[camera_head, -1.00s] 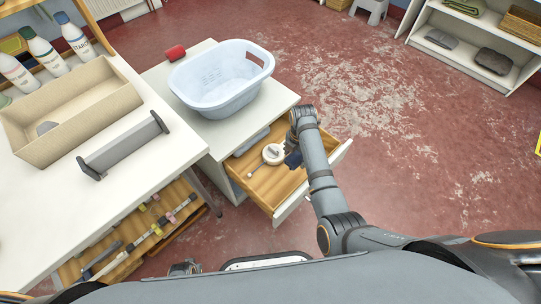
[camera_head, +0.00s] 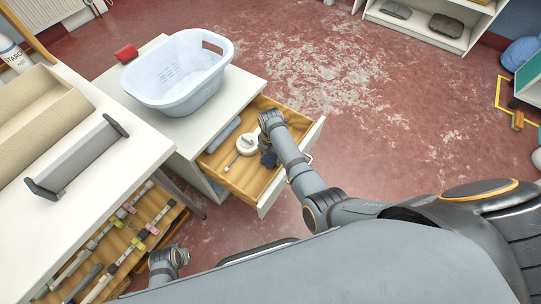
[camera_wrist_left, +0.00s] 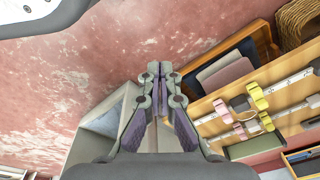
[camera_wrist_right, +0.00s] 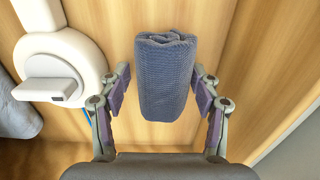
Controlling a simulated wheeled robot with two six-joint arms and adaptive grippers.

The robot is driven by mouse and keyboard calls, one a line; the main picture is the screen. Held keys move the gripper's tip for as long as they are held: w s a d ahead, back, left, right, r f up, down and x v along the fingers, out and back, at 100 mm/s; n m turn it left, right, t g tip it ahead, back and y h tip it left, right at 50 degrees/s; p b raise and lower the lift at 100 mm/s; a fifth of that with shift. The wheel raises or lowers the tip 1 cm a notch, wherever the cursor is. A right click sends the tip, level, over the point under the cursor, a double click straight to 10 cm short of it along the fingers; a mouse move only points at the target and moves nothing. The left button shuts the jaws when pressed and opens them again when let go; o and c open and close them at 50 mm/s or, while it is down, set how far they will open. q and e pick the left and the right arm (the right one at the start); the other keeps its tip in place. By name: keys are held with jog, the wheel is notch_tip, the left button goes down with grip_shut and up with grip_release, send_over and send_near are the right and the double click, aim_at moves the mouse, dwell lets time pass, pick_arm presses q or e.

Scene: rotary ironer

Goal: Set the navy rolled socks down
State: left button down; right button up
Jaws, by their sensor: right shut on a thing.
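The navy rolled socks (camera_wrist_right: 166,85) stand upright between the fingers of my right gripper (camera_wrist_right: 163,88) in the right wrist view. That gripper (camera_head: 268,146) is shut on them inside the open wooden drawer (camera_head: 243,181) in the head view. The socks also show there as a small dark patch (camera_head: 268,159). I cannot tell whether they touch the drawer floor. My left gripper (camera_wrist_left: 160,75) has its fingertips close together with nothing between them. It also shows low in the head view (camera_head: 168,260), away from the drawer.
A white round device (camera_head: 247,145) lies left of the socks, with a grey roll (camera_head: 224,135) beyond it. A pale blue laundry basket (camera_head: 180,80) and a red object (camera_head: 126,54) stand on the cabinet top. A white table (camera_head: 100,185) is at the left.

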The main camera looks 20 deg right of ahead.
jog(key=o, duration=1.1)
jog(key=shift+f, duration=0.1)
pick_arm(q)
jog(key=shift+r, duration=0.1)
pick_arm(e)
notch_tip(320, 180, up, 6)
jog(key=p, duration=0.2)
jog(key=shift+p, duration=0.35)
notch_tip(320, 180, up, 6)
jog(key=shift+r+p, duration=0.15)
jog(key=shift+p, duration=0.7)
pick_arm(q)
jog(key=s+a+f, duration=0.2)
jog(key=s+f, duration=0.4)
jog(key=s, duration=0.1)
jog(key=shift+s, duration=0.1)
